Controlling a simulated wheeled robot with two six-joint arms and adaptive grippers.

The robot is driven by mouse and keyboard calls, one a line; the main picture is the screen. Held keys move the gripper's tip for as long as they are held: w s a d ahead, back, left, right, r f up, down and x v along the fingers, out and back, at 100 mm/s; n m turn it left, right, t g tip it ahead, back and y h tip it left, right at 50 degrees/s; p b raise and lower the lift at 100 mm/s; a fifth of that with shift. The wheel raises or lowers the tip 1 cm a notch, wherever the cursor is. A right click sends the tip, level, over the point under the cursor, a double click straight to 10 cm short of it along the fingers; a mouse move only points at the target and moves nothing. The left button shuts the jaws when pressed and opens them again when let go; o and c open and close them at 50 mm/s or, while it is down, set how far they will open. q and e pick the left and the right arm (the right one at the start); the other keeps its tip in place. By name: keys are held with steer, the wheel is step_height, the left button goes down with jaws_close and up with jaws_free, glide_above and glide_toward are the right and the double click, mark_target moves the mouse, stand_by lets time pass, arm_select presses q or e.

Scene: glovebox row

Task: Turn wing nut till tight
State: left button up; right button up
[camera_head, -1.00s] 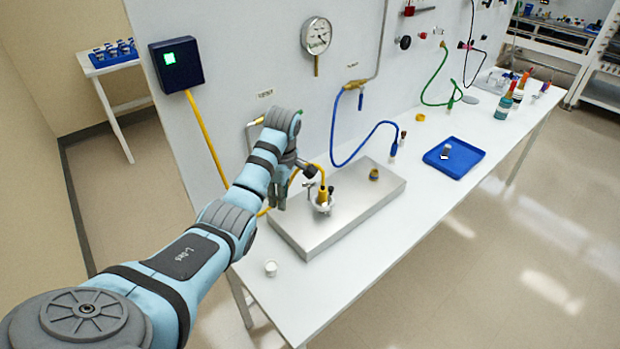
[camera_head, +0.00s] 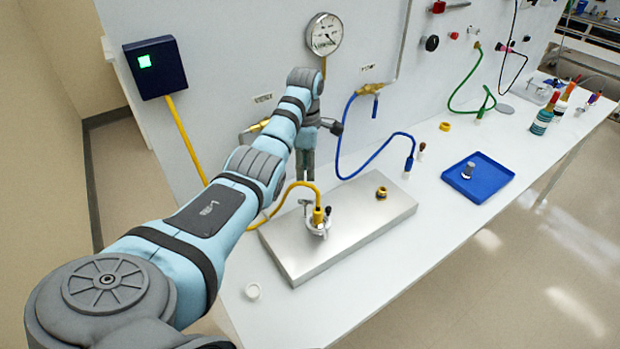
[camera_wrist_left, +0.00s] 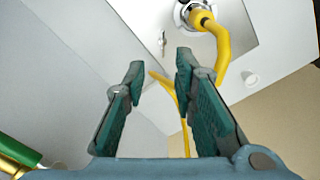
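A yellow hose ends in a yellow fitting (camera_head: 318,214) held upright by a metal clamp (camera_head: 318,230) on the steel block. The small wing nut (camera_head: 305,203) sticks out at the clamp's left side; in the left wrist view it appears as a small grey piece (camera_wrist_left: 162,40) beside the clamp (camera_wrist_left: 190,14). How tight it is cannot be told. My left gripper (camera_head: 305,178) is above and behind the clamp, near the wall, clear of the wing nut. Its fingers are apart and empty in the left wrist view (camera_wrist_left: 160,64). My right gripper is not in view.
The steel block (camera_head: 350,237) also bears a brass fitting (camera_head: 381,194). A white cap (camera_head: 253,291) lies on the table in front. A blue tray (camera_head: 490,182) with a small part (camera_head: 467,171) stands right.

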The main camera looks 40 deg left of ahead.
arm_select(q)
glide_above(305, 200)
step_height(305, 200, down, 5)
steer(key=f+b, duration=0.2)
steer(key=f, duration=0.3)
steer(key=shift+w+f, duration=0.1)
steer(key=shift+w, duration=0.1)
steer(key=shift+w+f, duration=0.15)
steer(key=shift+f, duration=0.15)
steer(key=shift+s+r, duration=0.2)
steer(key=shift+s, duration=0.1)
steer(key=shift+c, duration=0.2)
jaws_close()
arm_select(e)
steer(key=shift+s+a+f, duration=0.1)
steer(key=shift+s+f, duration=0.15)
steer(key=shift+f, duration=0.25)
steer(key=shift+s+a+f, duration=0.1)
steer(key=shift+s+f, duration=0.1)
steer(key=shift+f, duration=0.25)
